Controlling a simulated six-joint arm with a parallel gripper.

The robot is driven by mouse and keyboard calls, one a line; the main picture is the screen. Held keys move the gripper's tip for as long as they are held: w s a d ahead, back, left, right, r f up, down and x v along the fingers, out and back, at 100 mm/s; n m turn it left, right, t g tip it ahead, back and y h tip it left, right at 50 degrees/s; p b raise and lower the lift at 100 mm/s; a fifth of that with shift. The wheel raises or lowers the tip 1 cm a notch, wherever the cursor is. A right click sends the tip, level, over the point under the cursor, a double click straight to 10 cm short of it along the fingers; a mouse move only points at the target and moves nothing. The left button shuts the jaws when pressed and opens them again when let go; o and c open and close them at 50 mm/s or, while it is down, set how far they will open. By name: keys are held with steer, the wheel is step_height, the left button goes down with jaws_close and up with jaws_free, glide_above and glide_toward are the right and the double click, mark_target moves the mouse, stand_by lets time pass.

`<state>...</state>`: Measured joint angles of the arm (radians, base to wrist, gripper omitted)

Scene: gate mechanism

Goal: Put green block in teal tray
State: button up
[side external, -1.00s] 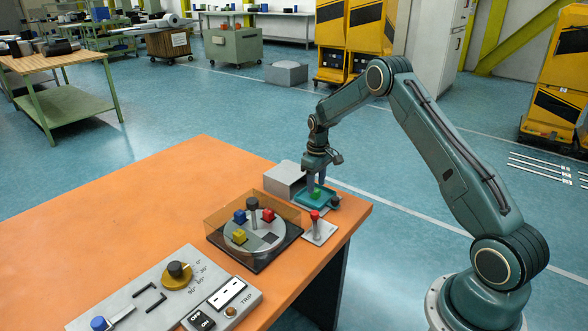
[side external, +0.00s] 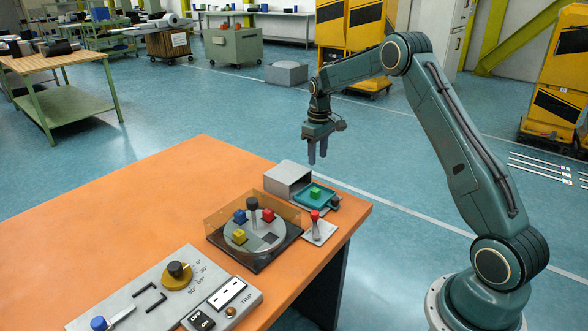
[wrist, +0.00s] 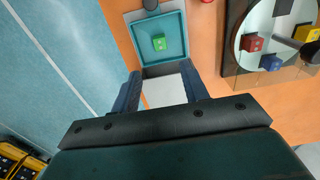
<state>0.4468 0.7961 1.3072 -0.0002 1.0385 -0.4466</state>
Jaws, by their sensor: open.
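The green block (side external: 315,193) lies in the teal tray (side external: 328,204), clear of its walls. In the wrist view the green block (wrist: 159,42) sits near the middle of the teal tray (wrist: 178,58). My gripper (side external: 317,161) is open and empty, held above the tray and the grey box behind it. In the wrist view my gripper (wrist: 162,80) has its two fingers apart, below the tray in the picture.
A clear-walled turntable (side external: 265,243) holds red, blue and yellow blocks and a dark post. A red-knobbed lever (side external: 315,216) stands between. A control panel (side external: 150,295) lies at the front left. The orange table's left is clear.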

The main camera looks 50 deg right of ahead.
stand_by(0.4)
steer(key=s+a+r+t, duration=0.1)
steer(key=s+a+r, duration=0.55)
steer(key=r, duration=0.25)
steer(key=s+a+r+t, duration=0.2)
steer(key=s+a+r, duration=0.3)
steer(key=a+r, duration=0.35)
steer(key=s+a+t, duration=0.1)
steer(key=s+a, duration=0.3)
steer(key=s, duration=0.7)
steer(key=s+a+t, duration=0.1)
steer(key=s+a, duration=0.4)
steer(key=s, duration=0.5)
steer(key=shift+s+a+r+t, duration=0.25)
steer(key=shift+s+r+t, duration=0.05)
steer(key=shift+s+r, duration=0.1)
